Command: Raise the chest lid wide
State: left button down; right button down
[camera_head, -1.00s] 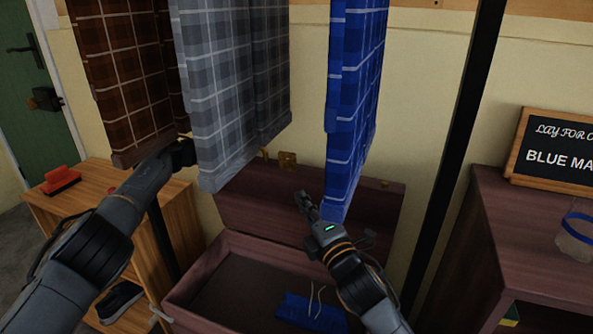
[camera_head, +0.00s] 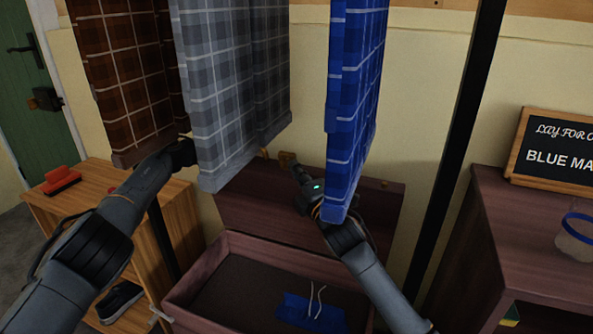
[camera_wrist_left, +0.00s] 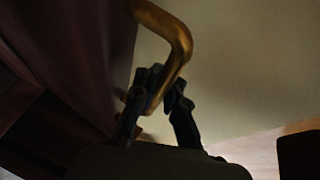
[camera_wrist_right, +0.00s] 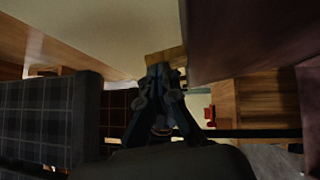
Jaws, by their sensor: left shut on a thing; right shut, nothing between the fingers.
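The chest is dark reddish wood. Its lid (camera_head: 245,205) stands raised at the back near the wall, above the open box (camera_head: 205,272). A brass latch plate (camera_head: 287,157) sits on the lid's upper edge. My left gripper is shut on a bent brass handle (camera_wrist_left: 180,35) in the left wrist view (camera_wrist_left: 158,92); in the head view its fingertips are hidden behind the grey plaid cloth. My right gripper (camera_head: 297,169) is shut and empty, in front of the lid near the latch plate. I cannot tell whether it touches the lid.
A blue cloth (camera_head: 300,312) lies in the box. A black post (camera_head: 455,150) and dark cabinet (camera_head: 510,230) stand right, a wooden shelf unit (camera_head: 170,215) left.

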pick_arm(q)
jog(key=shift+w+a+r, duration=0.1)
jog(key=shift+a+r, duration=0.1)
jog(key=shift+r, duration=0.05)
jog(key=shift+d, duration=0.35)
jog(key=shift+a+f, duration=0.1)
jog(key=shift+a, duration=0.05)
jog(key=c, duration=1.7)
grip_release()
jog(key=shift+a, duration=0.1)
jog(key=o, duration=0.3)
jog(key=shift+s+a, duration=0.15)
jog(key=shift+s, duration=0.05)
jog(key=shift+o, duration=0.2)
pick_arm(e)
jog(key=shift+w+d+r+m, duration=0.15)
jog(key=shift+w+r, duration=0.05)
jog(key=shift+w, duration=0.35)
jog(key=shift+w+d+r+m, duration=0.15)
jog(key=shift+w+r, duration=0.05)
jog(key=shift+w, duration=0.3)
